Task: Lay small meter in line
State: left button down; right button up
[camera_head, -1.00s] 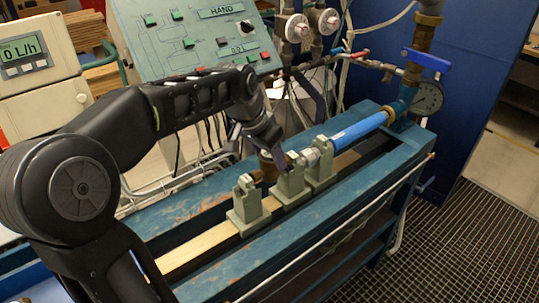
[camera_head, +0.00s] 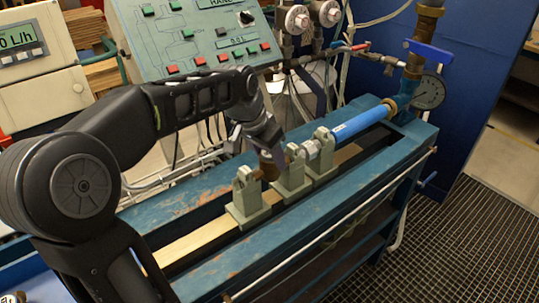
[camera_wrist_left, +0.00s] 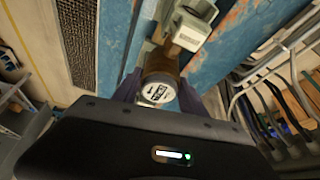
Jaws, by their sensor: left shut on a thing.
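The small meter, with a brass body, shows between the holders in the head view (camera_head: 268,170). Its round white dial faces the camera in the left wrist view (camera_wrist_left: 157,92). My left gripper (camera_head: 266,146) reaches down from above and is shut on the meter, a finger on each side of it in the left wrist view (camera_wrist_left: 160,90). The meter sits level with the gaps of the grey-green holders; the gripper partly hides it, and I cannot tell whether it touches them. The line continues right as a blue pipe (camera_head: 358,126). My right gripper is out of view.
Grey-green holders, including a front one (camera_head: 247,201), stand on the blue bench (camera_head: 215,268). A control panel (camera_head: 190,40), pipes and hoses stand close behind. A pressure gauge (camera_head: 429,92) is at the far right end.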

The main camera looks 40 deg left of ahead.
pick_arm(q)
jog(key=shift+f+b, duration=0.3)
dwell(0.5)
jog(key=c, duration=0.6)
grip_release()
jog(key=shift+o, duration=0.2)
jog(key=shift+r, duration=0.1)
notch_tip(320, 180, up, 9)
jog(key=p, duration=0.7)
jog(key=shift+f, duration=0.2)
